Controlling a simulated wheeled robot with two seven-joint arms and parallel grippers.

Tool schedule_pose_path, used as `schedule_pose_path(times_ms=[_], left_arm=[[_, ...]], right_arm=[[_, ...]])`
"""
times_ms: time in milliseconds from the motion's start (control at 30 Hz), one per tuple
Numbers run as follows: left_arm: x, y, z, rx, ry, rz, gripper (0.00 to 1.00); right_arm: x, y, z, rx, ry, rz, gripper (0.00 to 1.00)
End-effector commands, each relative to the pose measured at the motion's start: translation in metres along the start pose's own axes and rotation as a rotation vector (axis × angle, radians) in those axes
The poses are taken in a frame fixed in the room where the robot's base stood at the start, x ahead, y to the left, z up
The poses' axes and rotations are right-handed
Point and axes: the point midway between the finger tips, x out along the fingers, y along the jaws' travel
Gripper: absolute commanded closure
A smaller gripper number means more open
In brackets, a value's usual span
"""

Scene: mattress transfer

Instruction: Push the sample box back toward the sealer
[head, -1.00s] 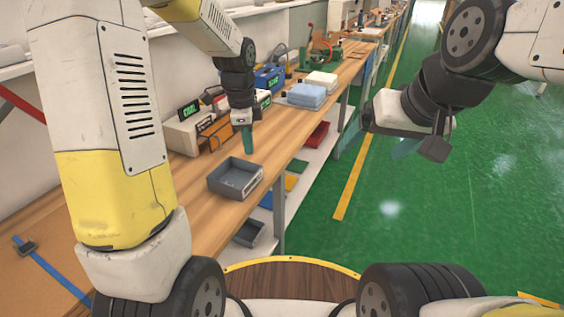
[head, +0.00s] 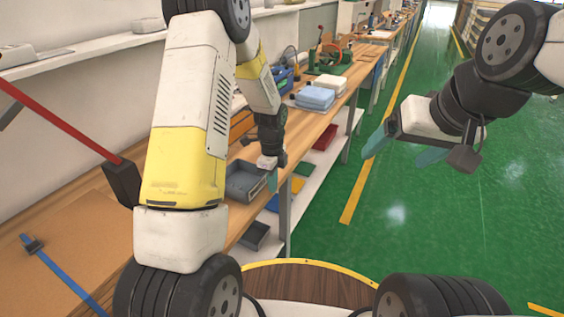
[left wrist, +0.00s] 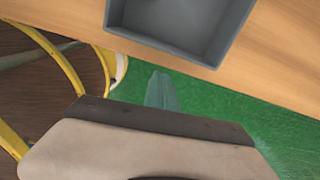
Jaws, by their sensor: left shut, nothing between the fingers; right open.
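The sample box, a grey open tray (head: 236,190), sits on the wooden bench near its front edge. It appears empty where visible, and my left arm covers part of it. The left wrist view shows its grey wall and inside (left wrist: 165,43) at the top. My left gripper (head: 272,181) is shut and empty, beside the box on its aisle side. In the left wrist view its fingertips (left wrist: 162,88) appear over green floor, just outside the bench edge. The sealer is mostly hidden behind my left arm. My right gripper (head: 404,149) is open and empty over the aisle.
A lower shelf (head: 306,163) holds a red tray (head: 325,136) and a grey bin (head: 254,236). The green floor (head: 440,220) to the right is clear. A red bar (head: 60,122) crosses the left side.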

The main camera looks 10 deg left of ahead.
Motion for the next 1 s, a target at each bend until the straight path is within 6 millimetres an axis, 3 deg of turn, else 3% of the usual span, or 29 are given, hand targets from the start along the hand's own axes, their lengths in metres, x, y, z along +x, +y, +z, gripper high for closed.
schedule_pose_path(times_ms=[33,200,667,767,1000], left_arm=[[-0.002,-0.001,0.011,-0.007,-0.001,-0.004,1.0],[-0.002,-0.001,0.026,-0.006,-0.001,-0.003,1.0],[-0.002,-0.001,0.032,-0.005,0.0,-0.003,1.0],[-0.002,-0.001,0.043,-0.008,0.0,-0.003,1.0],[-0.002,0.0,0.093,-0.009,0.001,-0.003,1.0]], right_arm=[[0.0,0.0,0.0,0.0,0.0,0.0,0.15],[0.0,0.0,0.0,0.0,0.0,0.0,0.15],[0.0,0.0,0.0,0.0,0.0,0.0,0.15],[0.0,0.0,0.0,0.0,0.0,0.0,0.15],[0.0,0.0,0.0,0.0,0.0,0.0,0.15]])
